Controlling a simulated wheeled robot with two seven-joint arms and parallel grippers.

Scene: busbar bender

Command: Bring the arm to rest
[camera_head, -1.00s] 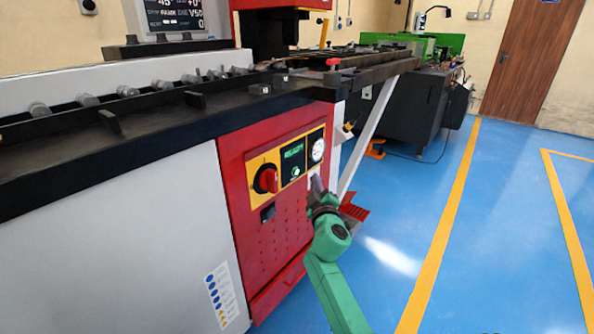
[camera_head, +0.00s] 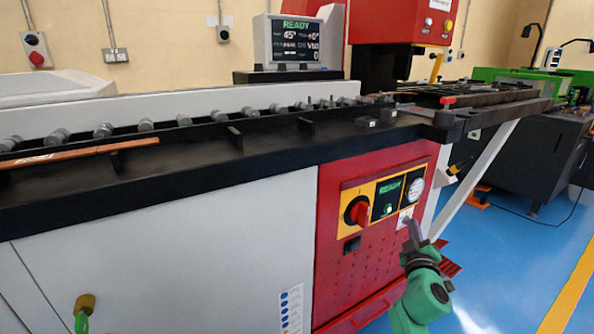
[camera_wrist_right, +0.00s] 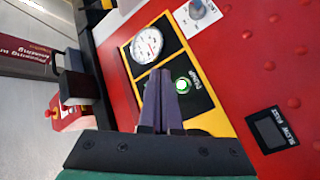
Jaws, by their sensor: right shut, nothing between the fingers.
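My right gripper (camera_head: 412,230) is shut and empty, at the end of my green right arm. In the head view its fingertips show just below the pressure gauge (camera_head: 416,190) of the red control panel (camera_head: 350,270). In the right wrist view the shut fingers (camera_wrist_right: 162,85) point at the panel, in front of the gauge (camera_wrist_right: 147,45) and the lit green pump button (camera_wrist_right: 182,86). I cannot tell whether the fingertips touch the panel.
The bender's black bed (camera_head: 200,172) runs across the view, with a copper bar (camera_head: 80,152) lying at its left. A red rotary switch (camera_head: 357,211) sits left of the gripper. The display (camera_head: 297,42) reads READY. Blue floor (camera_head: 520,250) is open at the right.

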